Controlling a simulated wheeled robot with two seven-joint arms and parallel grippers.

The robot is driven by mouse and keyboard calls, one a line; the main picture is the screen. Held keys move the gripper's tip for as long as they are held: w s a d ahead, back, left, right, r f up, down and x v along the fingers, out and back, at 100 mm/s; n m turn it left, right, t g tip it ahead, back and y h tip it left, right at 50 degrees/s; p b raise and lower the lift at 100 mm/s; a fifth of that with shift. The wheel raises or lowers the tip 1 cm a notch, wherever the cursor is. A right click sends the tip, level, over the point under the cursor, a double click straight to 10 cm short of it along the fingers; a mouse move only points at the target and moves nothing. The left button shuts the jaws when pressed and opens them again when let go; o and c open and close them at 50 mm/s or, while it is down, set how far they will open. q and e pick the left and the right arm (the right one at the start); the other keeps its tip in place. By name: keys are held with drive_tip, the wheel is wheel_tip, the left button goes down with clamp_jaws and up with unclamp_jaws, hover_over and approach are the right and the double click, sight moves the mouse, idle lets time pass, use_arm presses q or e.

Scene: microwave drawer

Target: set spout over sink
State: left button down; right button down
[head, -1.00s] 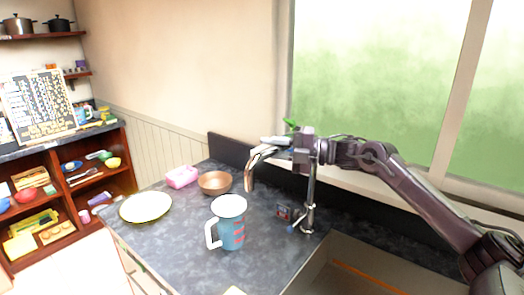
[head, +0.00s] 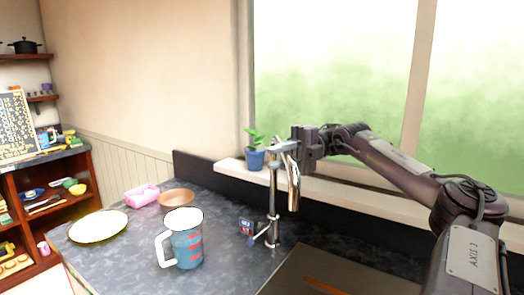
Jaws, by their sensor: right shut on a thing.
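The silver faucet stands upright at the back of the counter, left of the sink, with its column (head: 273,205) rising from the counter. Its curved spout (head: 293,182) hangs down on the right side of the column, near the sink's left side. My right gripper (head: 284,147) is shut on the spout near its top and hides part of that bend. The sink (head: 330,272) shows at the bottom right, partly hidden by my right arm. My left gripper is out of view.
A blue-and-white measuring jug (head: 187,244) stands on the counter (head: 130,250) left of the faucet. A plate (head: 98,226), a pink container (head: 141,196) and a brown bowl (head: 176,198) lie farther left. A potted plant (head: 256,158) sits on the windowsill behind the faucet.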

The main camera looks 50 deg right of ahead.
drive_tip(key=shift+s+d+r+n+g+p, duration=0.15)
drive_tip(key=shift+s+d+n+g+p, duration=0.2)
drive_tip(key=shift+g+p, duration=0.1)
drive_tip(key=shift+s+d, duration=0.1)
drive_tip(key=shift+d, duration=0.05)
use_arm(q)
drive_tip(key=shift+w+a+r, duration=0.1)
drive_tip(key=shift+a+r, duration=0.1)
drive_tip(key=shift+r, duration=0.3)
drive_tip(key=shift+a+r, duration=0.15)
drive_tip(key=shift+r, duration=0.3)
use_arm(e)
drive_tip(key=c, duration=1.6)
unclamp_jaws()
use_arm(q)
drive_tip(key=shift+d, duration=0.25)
use_arm(e)
drive_tip(key=o, duration=0.3)
drive_tip(key=shift+o, duration=0.2)
drive_tip(key=shift+g, duration=0.35)
